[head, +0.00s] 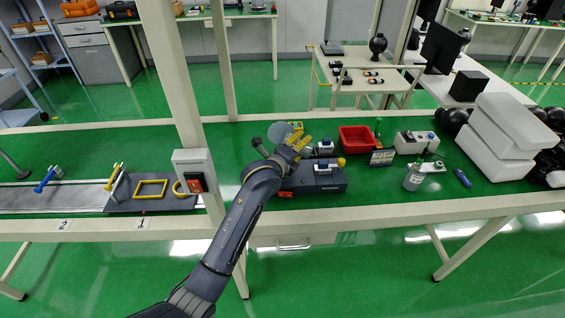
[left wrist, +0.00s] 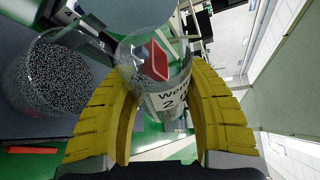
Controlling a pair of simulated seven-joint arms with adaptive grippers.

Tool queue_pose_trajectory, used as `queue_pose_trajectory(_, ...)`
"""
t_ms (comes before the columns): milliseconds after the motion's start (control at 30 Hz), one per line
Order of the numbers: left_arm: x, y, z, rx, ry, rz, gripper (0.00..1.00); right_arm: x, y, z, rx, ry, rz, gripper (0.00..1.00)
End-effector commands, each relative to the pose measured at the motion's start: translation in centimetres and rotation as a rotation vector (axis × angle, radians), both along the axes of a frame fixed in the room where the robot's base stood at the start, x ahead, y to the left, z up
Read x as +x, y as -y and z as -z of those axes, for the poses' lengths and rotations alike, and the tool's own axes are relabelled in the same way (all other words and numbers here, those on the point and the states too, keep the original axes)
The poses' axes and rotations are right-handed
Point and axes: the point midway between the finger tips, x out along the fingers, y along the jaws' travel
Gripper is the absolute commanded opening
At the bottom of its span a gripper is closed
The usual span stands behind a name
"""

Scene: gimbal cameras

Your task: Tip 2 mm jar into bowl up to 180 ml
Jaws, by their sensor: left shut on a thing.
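My left gripper (head: 298,143) is over the middle of the bench in the head view. In the left wrist view its yellow fingers (left wrist: 165,120) are shut around a clear jar whose white label (left wrist: 172,98) partly reads "2". The jar looks tilted, with dark speckled grains (left wrist: 128,72) visible near its far side; the exact angle is unclear. A clear round bowl (left wrist: 45,82) full of black and white speckled grains shows at the left of that view, apart from the fingers. A translucent grey round shape (head: 282,131) beside the fingers may be the jar or bowl. My right gripper is not in view.
A dark box (head: 325,181) with a small device sits below the gripper. A red bin (head: 357,139), grey bottle (head: 413,180) and white boxes (head: 500,135) stand to the right. A post with a switch box (head: 194,172) rises just left of my arm.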

Motion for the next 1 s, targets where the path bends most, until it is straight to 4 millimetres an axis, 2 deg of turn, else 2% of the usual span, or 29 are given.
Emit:
queue_pose_trajectory(67,0.2,-0.1,-0.9,0.072,0.025,0.002,0.04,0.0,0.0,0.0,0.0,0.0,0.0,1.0)
queue_pose_trajectory(467,0.1,-0.1,-1.3,0.186,0.041,0.001,0.04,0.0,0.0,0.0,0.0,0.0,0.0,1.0)
queue_pose_trajectory(733,0.3,-0.3,-2.3,0.407,0.081,0.001,0.04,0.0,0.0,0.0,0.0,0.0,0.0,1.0)
queue_pose_trajectory(867,0.2,0.0,-1.4,0.544,0.101,0.002,0.04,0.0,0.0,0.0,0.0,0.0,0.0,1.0)
queue_pose_trajectory(1000,0.0,1.1,-0.7,0.693,0.127,0.003,0.04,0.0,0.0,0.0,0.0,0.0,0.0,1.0)
